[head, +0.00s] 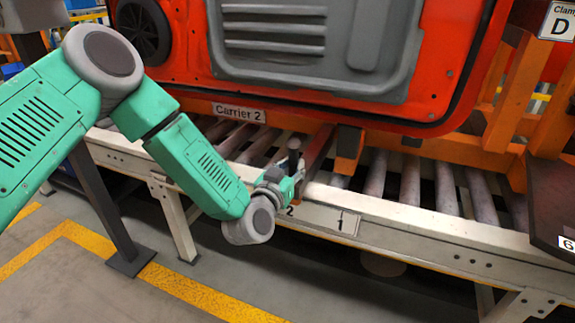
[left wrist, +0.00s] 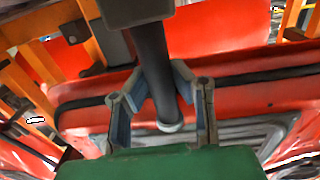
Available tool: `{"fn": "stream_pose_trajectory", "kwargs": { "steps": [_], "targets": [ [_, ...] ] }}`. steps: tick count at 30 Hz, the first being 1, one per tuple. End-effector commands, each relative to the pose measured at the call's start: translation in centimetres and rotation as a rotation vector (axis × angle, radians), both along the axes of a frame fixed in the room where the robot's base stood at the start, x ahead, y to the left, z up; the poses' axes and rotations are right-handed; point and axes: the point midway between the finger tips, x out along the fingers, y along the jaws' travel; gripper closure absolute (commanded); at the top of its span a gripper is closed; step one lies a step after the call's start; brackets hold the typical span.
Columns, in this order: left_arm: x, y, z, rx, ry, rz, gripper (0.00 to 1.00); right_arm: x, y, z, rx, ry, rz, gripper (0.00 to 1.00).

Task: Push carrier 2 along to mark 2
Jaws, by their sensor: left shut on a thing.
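Carrier 2, an orange frame with a "Carrier 2" label (head: 239,112), stands on the roller line and bears a red door panel (head: 440,65). A dark upright handle (head: 294,148) stands at the line's near side, beside the carrier's red-orange arm (head: 318,148). My left gripper (head: 291,176) is shut on this handle. In the left wrist view the gripper's fingers (left wrist: 160,90) sit either side of the dark handle (left wrist: 152,60). The mark 2 plate (head: 290,211) on the rail is partly hidden by my gripper; the mark 1 plate (head: 347,223) is right of it. My right gripper is not in view.
The conveyor's pale front rail (head: 430,240) runs across below the carrier, with bare rollers (head: 410,180) to the right. A dark plate (head: 552,200) and a "Clamp D" sign (head: 558,22) stand at the right. A dark post (head: 105,205) stands at the left, near yellow floor lines.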

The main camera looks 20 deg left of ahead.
Motion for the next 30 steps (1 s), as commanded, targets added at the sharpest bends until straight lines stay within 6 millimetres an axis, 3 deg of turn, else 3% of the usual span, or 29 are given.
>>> {"fn": "stream_pose_trajectory", "kwargs": {
  "steps": [9, 18, 21, 25, 30],
  "targets": [
    [0.1, 2.3, -0.2, 0.001, -0.001, 0.037, 0.96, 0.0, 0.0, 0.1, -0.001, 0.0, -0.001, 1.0],
    [0.3, 4.0, -0.2, -0.004, -0.007, 0.044, 0.6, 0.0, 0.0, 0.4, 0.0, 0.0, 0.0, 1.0],
    [0.3, 4.3, -0.1, -0.001, -0.008, 0.044, 0.57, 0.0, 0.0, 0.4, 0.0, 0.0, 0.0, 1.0],
    [0.4, 4.4, 0.0, 0.002, -0.008, 0.043, 0.67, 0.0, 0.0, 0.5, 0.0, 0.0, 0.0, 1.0],
    [0.4, 4.1, 0.0, 0.004, -0.008, 0.042, 1.0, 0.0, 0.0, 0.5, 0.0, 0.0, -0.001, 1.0]
  ]
}}
